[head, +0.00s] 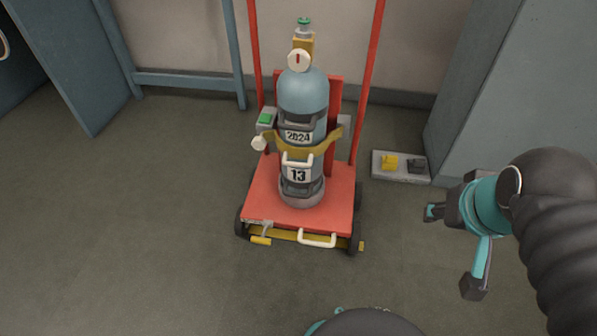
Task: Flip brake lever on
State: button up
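A red trolley (262,196) stands upright on the floor in the middle of the head view, carrying a blue-grey gas cylinder (304,92). A white handle-shaped lever (318,240) sits low on the trolley's front edge, right of centre. A small grey bracket (266,228) is left of it, and a yellow bar (283,235) runs behind both. I cannot tell for certain which part is the brake lever. My gripper (453,249) is to the right of the trolley, apart from it. Its teal fingers are spread wide with nothing between them.
A grey floor plate (402,178) with a yellow block (389,162) and a dark block (416,166) lies right of the trolley. A grey cabinet (490,90) stands at the right. A blue frame (185,81) stands back left.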

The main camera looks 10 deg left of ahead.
aim_at(261, 240)
jog(key=u, duration=1.45)
